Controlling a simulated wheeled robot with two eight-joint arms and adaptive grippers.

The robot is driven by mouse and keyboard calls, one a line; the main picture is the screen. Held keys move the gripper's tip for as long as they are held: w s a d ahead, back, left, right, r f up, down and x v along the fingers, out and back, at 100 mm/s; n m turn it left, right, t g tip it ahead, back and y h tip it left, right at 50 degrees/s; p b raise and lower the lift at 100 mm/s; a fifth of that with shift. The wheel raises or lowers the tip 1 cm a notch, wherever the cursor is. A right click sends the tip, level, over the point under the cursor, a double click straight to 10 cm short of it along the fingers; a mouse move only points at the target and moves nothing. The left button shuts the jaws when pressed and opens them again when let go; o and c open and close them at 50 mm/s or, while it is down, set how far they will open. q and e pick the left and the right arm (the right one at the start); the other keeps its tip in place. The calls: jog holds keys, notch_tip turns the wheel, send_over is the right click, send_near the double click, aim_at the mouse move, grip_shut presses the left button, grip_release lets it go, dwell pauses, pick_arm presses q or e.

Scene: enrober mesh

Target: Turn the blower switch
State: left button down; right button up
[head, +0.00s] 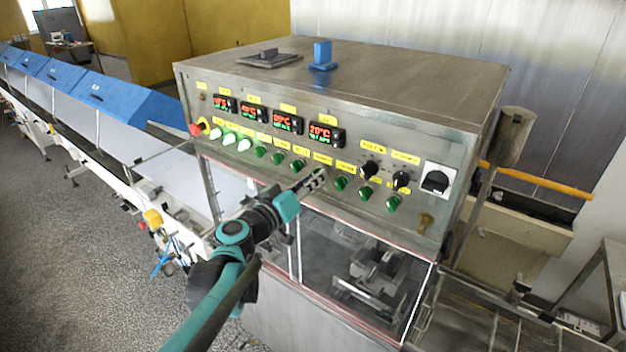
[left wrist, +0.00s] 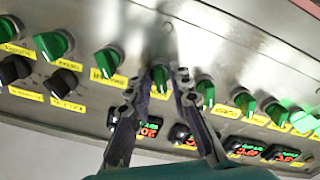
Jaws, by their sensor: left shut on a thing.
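The control panel (head: 230,115) of the metal machine carries a row of green rotary switches with yellow labels, too small to read surely, so I cannot tell which is the blower switch. My left gripper (head: 318,179) reaches the panel in the middle of this row, between two visible green switches (head: 298,165) (head: 340,183). In the left wrist view, my left gripper (left wrist: 157,80) has its fingers on either side of one green switch (left wrist: 160,78) and is shut on it. In the head view that switch is hidden behind the fingers. My right gripper is not in view.
Red-lit temperature displays (head: 326,134) sit above the row. Black knobs (head: 368,169) and a black main switch (head: 435,181) are to the right. A red stop button (head: 196,129) is at the left end. A glazed opening (head: 340,260) lies below, a conveyor (head: 110,150) left.

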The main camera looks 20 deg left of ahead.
pick_arm(q)
jog(key=c, duration=1.6)
grip_release()
jog(key=shift+s, duration=0.1)
jog(key=v, duration=1.2)
jog(key=s+d+f+g+b, duration=0.1)
jog(key=d+f+b, duration=0.15)
jog(key=f, duration=0.25)
jog(key=s+d+f+m+g+b, duration=0.1)
jog(key=d+f+g+b, duration=0.15)
jog(key=f, duration=0.35)
jog(key=s+d+f+g+b, duration=0.1)
jog(key=f+b, duration=0.3)
jog(key=f, duration=0.1)
jog(key=s+f+g+y+b, duration=0.1)
jog(key=s+f+y+b, duration=0.1)
jog(key=f+b, duration=0.4)
jog(key=s+a+f+g+y+b, duration=0.1)
jog(key=s+f+b, duration=0.4)
jog(key=f, duration=0.9)
jog(key=s+a+f+m+g+y+b, duration=0.1)
jog(key=s+f+g+y+b, duration=0.2)
jog(key=f+b, duration=0.4)
notch_tip(320, 180, down, 4)
jog(key=shift+s+f, duration=0.1)
jog(key=shift+s, duration=0.5)
